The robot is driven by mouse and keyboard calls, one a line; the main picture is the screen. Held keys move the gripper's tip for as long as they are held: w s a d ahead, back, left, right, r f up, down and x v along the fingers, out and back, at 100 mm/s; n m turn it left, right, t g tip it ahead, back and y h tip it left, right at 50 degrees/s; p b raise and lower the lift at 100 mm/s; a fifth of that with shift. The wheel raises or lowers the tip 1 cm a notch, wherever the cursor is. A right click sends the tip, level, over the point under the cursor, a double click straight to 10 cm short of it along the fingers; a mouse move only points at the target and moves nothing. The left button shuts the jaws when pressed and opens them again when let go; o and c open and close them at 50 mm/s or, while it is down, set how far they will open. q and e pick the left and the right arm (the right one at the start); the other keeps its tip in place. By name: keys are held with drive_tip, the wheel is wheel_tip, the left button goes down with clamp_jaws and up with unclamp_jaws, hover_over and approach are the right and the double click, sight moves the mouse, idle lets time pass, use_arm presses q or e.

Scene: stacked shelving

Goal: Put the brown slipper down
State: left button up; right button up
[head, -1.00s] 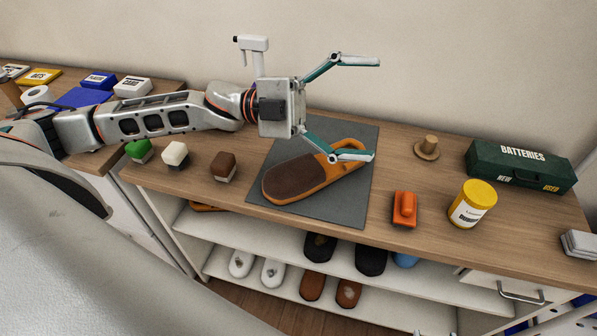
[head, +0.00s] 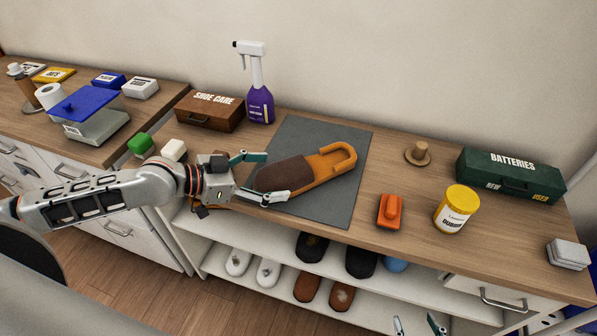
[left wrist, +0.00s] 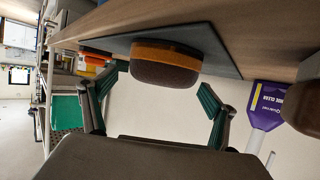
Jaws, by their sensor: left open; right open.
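The brown slipper (head: 284,175), with a dark brown toe and an orange-brown heel part, lies on the grey mat (head: 339,203) on the wooden counter. My left gripper (head: 274,177) is open at its toe end, one finger on the far side and one on the near side. In the left wrist view the slipper (left wrist: 165,75) shows ahead between the spread fingers (left wrist: 160,85), with gaps on both sides. My right gripper (head: 418,326) is open and empty at the bottom edge, in front of the shelves.
A shoe care box (head: 210,111) and purple spray bottle (head: 260,103) stand behind left. An orange brush (head: 390,211), yellow-lidded tub (head: 456,209), wooden knob (head: 418,154) and green batteries box (head: 510,174) stand to the right. Shoes fill the shelves below.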

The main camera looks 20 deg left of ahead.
sight(294, 173)
use_arm(q)
drive_tip(key=shift+x, duration=3.45)
drive_tip(key=c, duration=1.3)
drive_tip(key=shift+c, duration=0.7)
drive_tip(key=shift+r, duration=0.15)
